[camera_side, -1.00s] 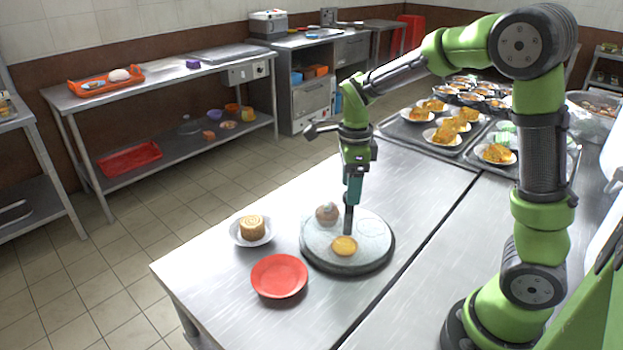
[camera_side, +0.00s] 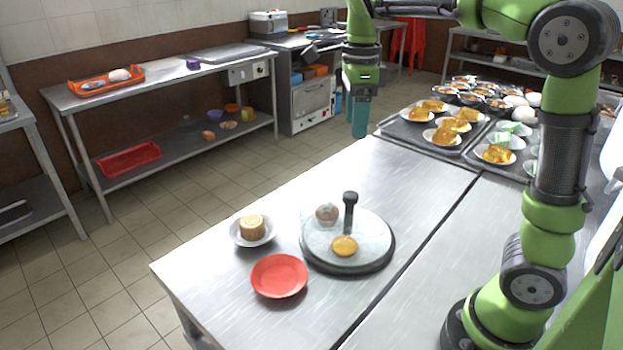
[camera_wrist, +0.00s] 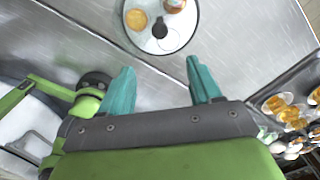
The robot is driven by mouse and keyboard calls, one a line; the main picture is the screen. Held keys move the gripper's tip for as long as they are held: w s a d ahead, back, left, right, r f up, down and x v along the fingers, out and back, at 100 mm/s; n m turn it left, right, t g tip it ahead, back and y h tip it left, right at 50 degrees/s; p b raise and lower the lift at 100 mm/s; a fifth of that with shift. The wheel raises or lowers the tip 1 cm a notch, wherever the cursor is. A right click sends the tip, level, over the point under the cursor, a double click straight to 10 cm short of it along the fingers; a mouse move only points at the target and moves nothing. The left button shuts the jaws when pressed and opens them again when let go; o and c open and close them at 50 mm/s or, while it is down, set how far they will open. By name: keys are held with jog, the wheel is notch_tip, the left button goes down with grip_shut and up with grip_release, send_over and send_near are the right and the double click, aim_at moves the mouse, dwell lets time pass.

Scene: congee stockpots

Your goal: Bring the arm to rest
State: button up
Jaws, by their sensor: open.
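My gripper (camera_side: 360,134) is raised high above the steel table (camera_side: 225,310), pointing down. In the wrist view its two teal fingers (camera_wrist: 155,85) are apart with nothing between them. Below stands a round dark-rimmed tray with a clear lid (camera_side: 375,238) and a black upright knob (camera_side: 350,205). A yellow round pastry (camera_side: 344,246) and a brown bun (camera_side: 327,213) show through the lid. In the wrist view the lid (camera_wrist: 178,42) lies beyond the fingertips, clear of them.
A red plate (camera_side: 279,276) and a white bowl (camera_side: 240,238) with a rolled cake (camera_side: 252,228) stand left of the lid. Trays (camera_side: 455,150) of plated food fill the table's far end. A side bench (camera_side: 160,83) stands across the floor. The air around my gripper is clear.

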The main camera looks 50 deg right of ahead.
jog(key=s+a+f+n+t+y, duration=0.1)
jog(key=s+a+f+n+t, duration=0.1)
jog(key=s+n, duration=0.4)
jog(key=s+a+f+n+t+y, duration=0.1)
jog(key=s+a+n+t, duration=0.4)
jog(key=n, duration=1.2)
jog(key=shift+s+a+f, duration=0.9)
jog(key=shift+s+a, duration=0.05)
jog(key=shift+a, duration=0.2)
